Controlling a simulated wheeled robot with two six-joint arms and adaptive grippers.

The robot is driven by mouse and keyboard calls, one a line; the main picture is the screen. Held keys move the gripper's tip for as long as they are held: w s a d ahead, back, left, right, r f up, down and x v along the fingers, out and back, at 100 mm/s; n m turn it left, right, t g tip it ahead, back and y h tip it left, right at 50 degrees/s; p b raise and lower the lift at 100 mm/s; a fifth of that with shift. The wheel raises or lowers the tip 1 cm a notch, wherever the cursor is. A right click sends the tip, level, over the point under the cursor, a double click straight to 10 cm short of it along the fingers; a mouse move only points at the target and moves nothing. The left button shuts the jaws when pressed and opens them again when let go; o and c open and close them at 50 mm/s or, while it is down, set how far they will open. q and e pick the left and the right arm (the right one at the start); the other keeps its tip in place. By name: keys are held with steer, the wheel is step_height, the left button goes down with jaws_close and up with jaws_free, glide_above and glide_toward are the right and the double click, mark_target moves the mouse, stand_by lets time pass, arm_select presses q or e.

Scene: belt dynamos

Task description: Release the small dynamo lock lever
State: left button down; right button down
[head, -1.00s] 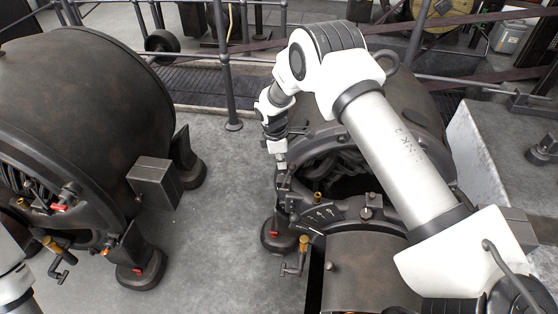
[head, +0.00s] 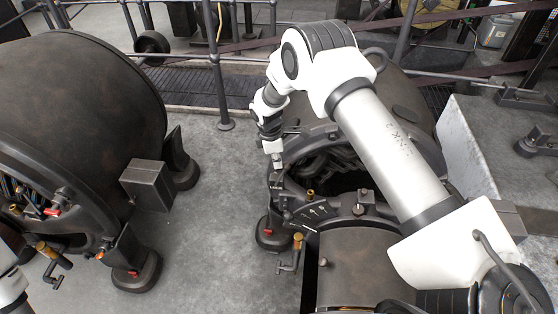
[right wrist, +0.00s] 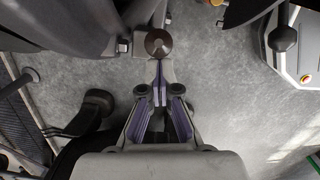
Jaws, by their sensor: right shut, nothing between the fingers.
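The small dynamo (head: 365,255) is the dark, worn machine on the right of the head view, partly hidden behind my right arm. Its front rim carries a plate (head: 318,212) with white marks and small brass-topped fittings. My right gripper (head: 276,163) points down at the left end of this plate. In the right wrist view the gripper (right wrist: 160,84) is shut and empty, its fingertips close together. A brown round knob (right wrist: 157,42) lies just beyond the tips; I cannot tell whether they touch it or whether it is the lock lever. My left gripper is out of view.
A larger dynamo (head: 80,110) stands on the left with a grey box (head: 148,184) on its side. Bare concrete floor (head: 215,220) lies between the machines. Metal railings (head: 222,90) cross behind. A brass-handled crank (head: 292,255) sticks out low beside the small dynamo.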

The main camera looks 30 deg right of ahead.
step_height(320, 180, up, 12)
steer(key=a, duration=0.1)
steer(key=s+a+f+m+g+p, duration=0.1)
steer(key=s+f+p, duration=0.2)
steer(key=s, duration=0.5)
steer(key=s+a+f+g+y+p, duration=0.1)
steer(key=s+f+g+p, duration=0.2)
steer(key=s, duration=0.5)
steer(key=s+a+f+m+p, duration=0.1)
steer(key=s+a+f+p, duration=0.2)
steer(key=s, duration=0.4)
steer(key=s+m+t+p, duration=0.2)
steer(key=s+m+t, duration=0.2)
steer(key=s+m, duration=0.7)
steer(key=shift+s+a+t+y, duration=0.25)
steer(key=shift+s+t+y, duration=0.05)
steer(key=shift+s, duration=0.45)
